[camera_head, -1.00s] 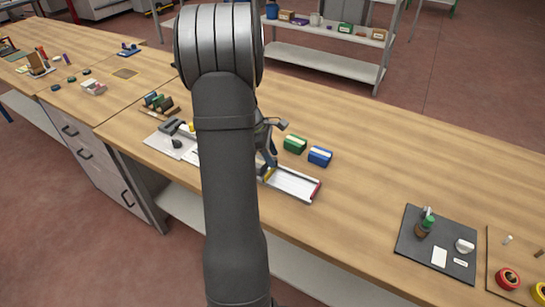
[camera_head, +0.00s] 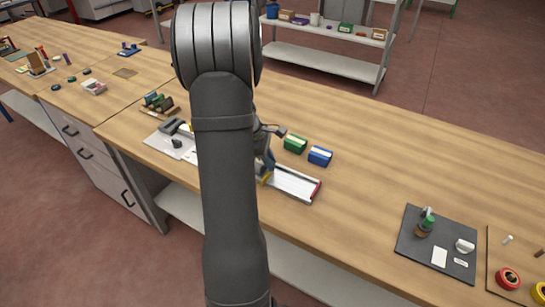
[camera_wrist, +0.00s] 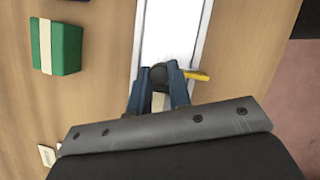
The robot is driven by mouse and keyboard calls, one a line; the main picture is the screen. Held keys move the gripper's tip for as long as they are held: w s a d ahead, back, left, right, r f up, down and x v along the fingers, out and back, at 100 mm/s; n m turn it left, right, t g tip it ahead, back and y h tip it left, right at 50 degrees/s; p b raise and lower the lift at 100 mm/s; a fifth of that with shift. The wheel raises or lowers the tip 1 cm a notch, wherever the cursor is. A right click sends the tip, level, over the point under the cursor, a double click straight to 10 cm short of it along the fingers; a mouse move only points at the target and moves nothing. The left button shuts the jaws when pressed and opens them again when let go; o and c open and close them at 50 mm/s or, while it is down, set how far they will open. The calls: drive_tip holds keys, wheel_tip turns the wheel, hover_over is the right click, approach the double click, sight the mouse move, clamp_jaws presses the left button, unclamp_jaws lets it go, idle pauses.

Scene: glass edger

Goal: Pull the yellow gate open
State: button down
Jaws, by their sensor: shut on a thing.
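The yellow gate (camera_wrist: 197,75) shows in the wrist view as a short yellow bar sticking out to the right, over the side rail of a white channel (camera_wrist: 170,30). My gripper (camera_wrist: 159,75) has its blue fingers shut on a dark round knob at the gate; the fingers hide the rest of the gate. In the head view a bit of yellow (camera_head: 266,178) shows beside my fingers at the near end of the channel (camera_head: 292,184), which has a red far end. My arm hides the channel's left part.
A green block (camera_head: 295,144) and a blue block (camera_head: 320,156) stand on the wooden bench behind the channel. The green block (camera_wrist: 57,45) is left of my fingers in the wrist view. A dark mat (camera_head: 410,240) with small items lies right; bench between is clear.

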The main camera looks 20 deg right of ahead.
drive_tip(key=s+a, duration=0.3)
drive_tip(key=shift+s+a, duration=0.3)
drive_tip(key=shift+a, duration=0.05)
drive_tip(key=c, duration=1.3)
unclamp_jaws()
drive_tip(key=v, duration=1.7)
drive_tip(key=shift+r, duration=0.25)
